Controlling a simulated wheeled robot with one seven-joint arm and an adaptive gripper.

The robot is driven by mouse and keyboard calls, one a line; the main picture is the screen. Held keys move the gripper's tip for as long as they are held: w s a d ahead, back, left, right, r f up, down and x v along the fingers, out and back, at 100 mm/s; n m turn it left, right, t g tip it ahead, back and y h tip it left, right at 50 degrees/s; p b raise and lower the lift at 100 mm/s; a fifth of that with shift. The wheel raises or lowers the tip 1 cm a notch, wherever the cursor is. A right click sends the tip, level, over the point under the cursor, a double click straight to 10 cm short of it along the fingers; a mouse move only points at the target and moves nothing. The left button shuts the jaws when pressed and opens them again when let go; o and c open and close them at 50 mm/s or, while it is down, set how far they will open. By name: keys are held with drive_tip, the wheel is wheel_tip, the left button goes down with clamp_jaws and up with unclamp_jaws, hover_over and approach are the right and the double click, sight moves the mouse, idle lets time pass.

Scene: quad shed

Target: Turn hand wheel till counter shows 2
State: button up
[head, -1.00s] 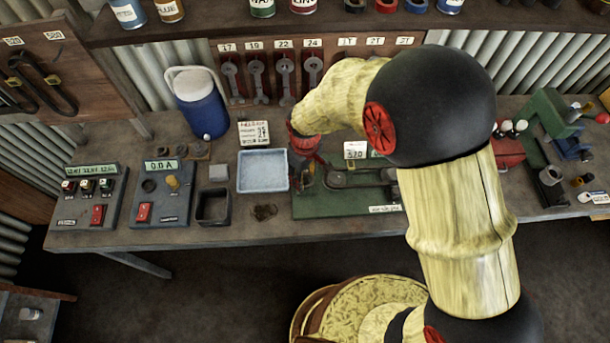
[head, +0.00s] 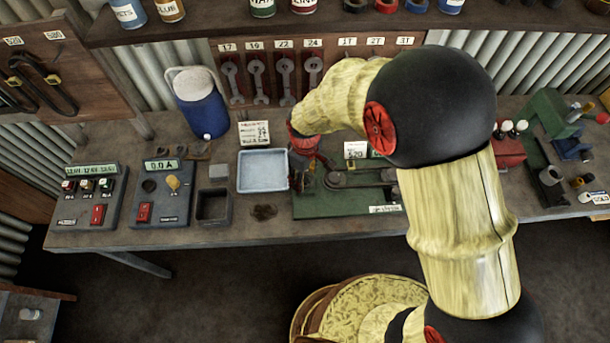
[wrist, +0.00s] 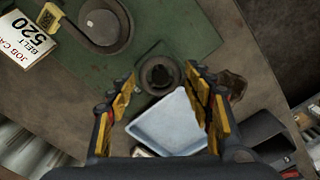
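The green plate (head: 350,205) on the bench carries a belt rig with dark round parts. In the wrist view the green plate (wrist: 150,20) bears a large grey pulley (wrist: 103,24) and a smaller dark round hub (wrist: 158,75) near its edge. I cannot tell for sure which part is the hand wheel. My gripper (wrist: 159,78) is open, its yellow-padded fingers on either side of the hub, with no clear contact. In the head view my gripper (head: 301,177) is over the plate's left end, partly hidden by my arm. No counter reading is legible.
A pale blue tray (head: 262,190) lies just left of the plate. Further left are a dark open box (head: 213,220) and two panels, one displaying 0.0 A (head: 160,166). A card marked 520 (head: 356,150) stands behind the rig. A red part (head: 508,151) sits right of my arm.

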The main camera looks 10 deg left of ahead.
sight(305, 179)
drive_tip(key=shift+o, duration=1.1)
wheel_tip(305, 179, up, 12)
drive_tip(key=s+d+r+m+t+b, duration=0.2)
drive_tip(key=s+d+r+m+b, duration=0.1)
drive_tip(key=d, duration=0.6)
drive_tip(key=s+d+r+m+t+b, duration=0.1)
drive_tip(key=s+d+r+m+b, duration=0.2)
drive_tip(key=d, duration=0.6)
drive_tip(key=s+d+r+m+t+b, duration=0.2)
drive_tip(key=s+d+m+b, duration=0.3)
drive_tip(key=s+d, duration=0.3)
drive_tip(key=shift+d+r+m+t, duration=0.3)
drive_tip(key=shift+d+r+m, duration=0.15)
drive_tip(key=shift+r+m, duration=0.35)
